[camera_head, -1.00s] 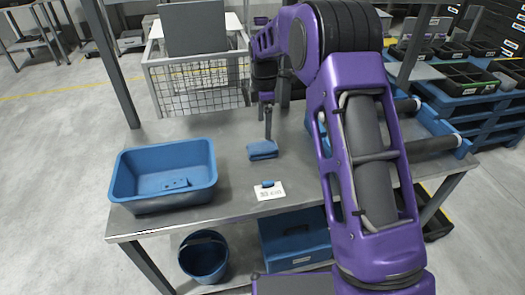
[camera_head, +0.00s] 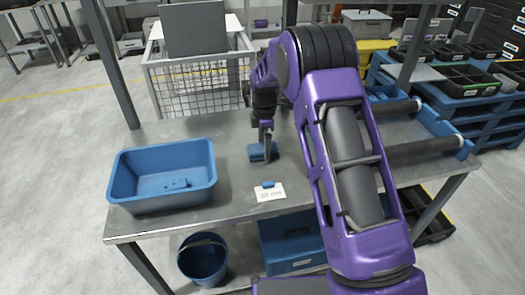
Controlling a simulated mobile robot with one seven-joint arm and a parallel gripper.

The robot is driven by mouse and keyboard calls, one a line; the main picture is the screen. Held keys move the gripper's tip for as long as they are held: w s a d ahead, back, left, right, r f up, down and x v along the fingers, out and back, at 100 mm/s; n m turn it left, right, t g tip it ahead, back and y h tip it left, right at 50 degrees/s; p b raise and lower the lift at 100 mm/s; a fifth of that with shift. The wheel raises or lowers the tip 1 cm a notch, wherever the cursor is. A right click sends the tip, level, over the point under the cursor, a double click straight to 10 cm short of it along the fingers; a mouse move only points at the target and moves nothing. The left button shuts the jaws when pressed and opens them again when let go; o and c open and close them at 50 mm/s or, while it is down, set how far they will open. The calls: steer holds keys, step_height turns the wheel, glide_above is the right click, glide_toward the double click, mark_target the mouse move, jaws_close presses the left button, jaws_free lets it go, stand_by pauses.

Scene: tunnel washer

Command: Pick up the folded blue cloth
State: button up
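The folded blue cloth (camera_head: 256,153) lies on the grey metal table, right of the blue tub. My gripper (camera_head: 266,154) points down at the cloth, and its fingers overlap the cloth's middle and right part in the picture. The fingers hide part of the cloth. At this size I cannot tell whether they are apart or closed on it. The cloth appears to rest on the table.
A blue tub (camera_head: 122,187) with a small blue item inside stands at the table's left. A white card (camera_head: 270,194) with a small blue object lies near the front edge. A blue tray with dark rollers (camera_head: 422,148) is at the right. A wire cage (camera_head: 190,90) stands behind.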

steer(key=c, duration=1.1)
step_height(320, 180, up, 10)
steer(key=p, duration=0.1)
